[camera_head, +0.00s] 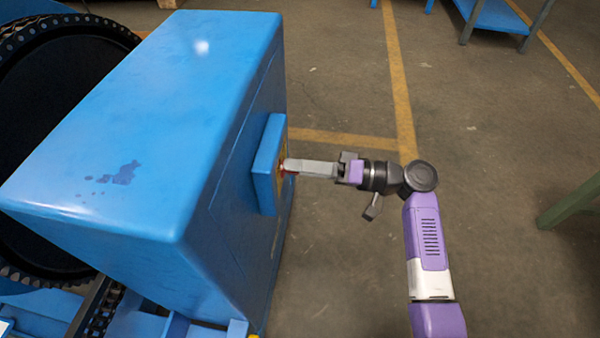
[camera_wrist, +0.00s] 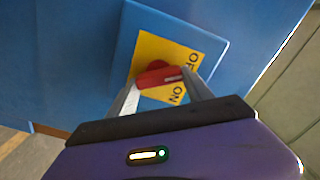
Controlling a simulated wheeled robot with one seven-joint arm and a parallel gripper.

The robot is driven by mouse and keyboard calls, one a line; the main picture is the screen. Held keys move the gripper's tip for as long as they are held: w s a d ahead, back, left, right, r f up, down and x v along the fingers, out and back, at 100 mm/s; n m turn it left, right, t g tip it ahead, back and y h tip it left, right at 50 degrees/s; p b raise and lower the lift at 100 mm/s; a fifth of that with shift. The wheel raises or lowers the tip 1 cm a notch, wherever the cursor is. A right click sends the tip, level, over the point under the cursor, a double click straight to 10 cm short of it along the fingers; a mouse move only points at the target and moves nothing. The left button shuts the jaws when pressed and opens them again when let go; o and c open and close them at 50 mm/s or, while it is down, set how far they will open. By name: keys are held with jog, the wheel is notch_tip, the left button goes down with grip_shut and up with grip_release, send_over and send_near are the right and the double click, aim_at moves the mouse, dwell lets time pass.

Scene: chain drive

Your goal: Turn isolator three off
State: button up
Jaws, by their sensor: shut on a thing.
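The isolator is a blue box (camera_head: 266,165) on the side of a large blue housing, and it also shows in the wrist view (camera_wrist: 212,45). Its yellow plate (camera_wrist: 148,50) carries the words OFF and ON. A red rotary handle (camera_wrist: 157,76) sits on the plate. My gripper (camera_head: 288,166) reaches in from the right and is shut on the red handle, with one finger on each side in the wrist view (camera_wrist: 160,85). The handle lies slightly tilted, with its pale mark at the right end, between the two words. No number shows on the isolator.
The large blue housing (camera_head: 150,110) fills the left, beside a dark toothed wheel (camera_head: 50,70) and a chain (camera_head: 100,308). Open concrete floor (camera_head: 340,270) with yellow lines lies to the right. A green leg (camera_head: 570,203) stands at the far right.

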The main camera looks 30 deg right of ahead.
jog(key=shift+f+n+b, duration=0.1)
jog(key=shift+n+b, duration=0.75)
jog(key=shift+n, duration=0.25)
jog(key=o, duration=1.4)
jog(key=shift+c, duration=0.2)
jog(key=p+v, duration=0.1)
jog(key=v, duration=0.7)
jog(key=shift+p, duration=0.3)
jog(key=shift+a, duration=0.1)
